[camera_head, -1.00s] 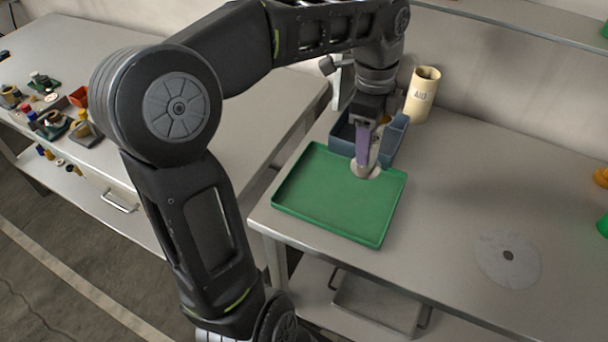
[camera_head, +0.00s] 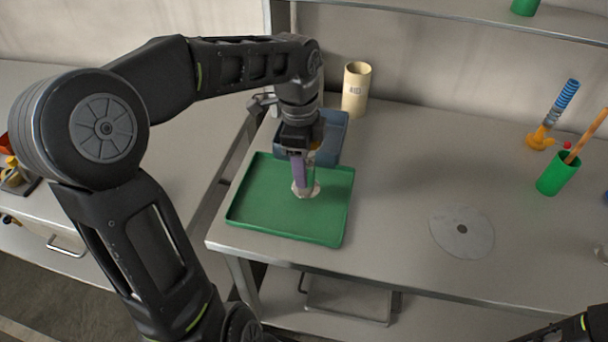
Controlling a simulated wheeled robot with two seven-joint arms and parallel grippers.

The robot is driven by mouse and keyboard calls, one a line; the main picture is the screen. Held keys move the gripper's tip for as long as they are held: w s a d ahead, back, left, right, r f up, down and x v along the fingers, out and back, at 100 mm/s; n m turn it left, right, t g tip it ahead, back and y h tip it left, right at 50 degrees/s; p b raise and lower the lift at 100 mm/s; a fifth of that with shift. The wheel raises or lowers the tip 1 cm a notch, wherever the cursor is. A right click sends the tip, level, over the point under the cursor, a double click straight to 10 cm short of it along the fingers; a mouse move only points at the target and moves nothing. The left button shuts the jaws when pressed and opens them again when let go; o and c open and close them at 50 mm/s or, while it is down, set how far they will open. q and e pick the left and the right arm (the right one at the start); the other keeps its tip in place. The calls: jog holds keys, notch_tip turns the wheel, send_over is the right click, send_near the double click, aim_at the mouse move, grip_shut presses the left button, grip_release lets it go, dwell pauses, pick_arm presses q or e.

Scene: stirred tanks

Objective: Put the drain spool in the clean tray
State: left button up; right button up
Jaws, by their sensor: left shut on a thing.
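The green tray (camera_head: 248,217), which I take to be the clean tray, lies on the bench left of the middle. My left gripper (camera_head: 304,177) points down over the back right part of this tray. It is shut on a pale piece with a round flange, which I take to be the drain spool (camera_head: 306,191). The flange shows just below the purple fingers, and the rest of the piece is mostly hidden by them. I cannot tell whether it touches the tray floor. My right gripper is out of view.
A blue-grey bin (camera_head: 333,140) stands right behind the tray. A cream cylinder (camera_head: 356,90) stands behind that. A flat grey disc (camera_head: 462,231) lies to the right. The bench between is clear.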

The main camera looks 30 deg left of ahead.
pick_arm(q)
jog(key=shift+f, duration=1.8)
jog(key=shift+f, duration=0.15)
jog(key=o, duration=1.6)
jog(key=r, duration=1.2)
jog(key=shift+s+a+r, duration=0.15)
jog(key=shift+s+a, duration=0.05)
jog(key=shift+a, duration=0.15)
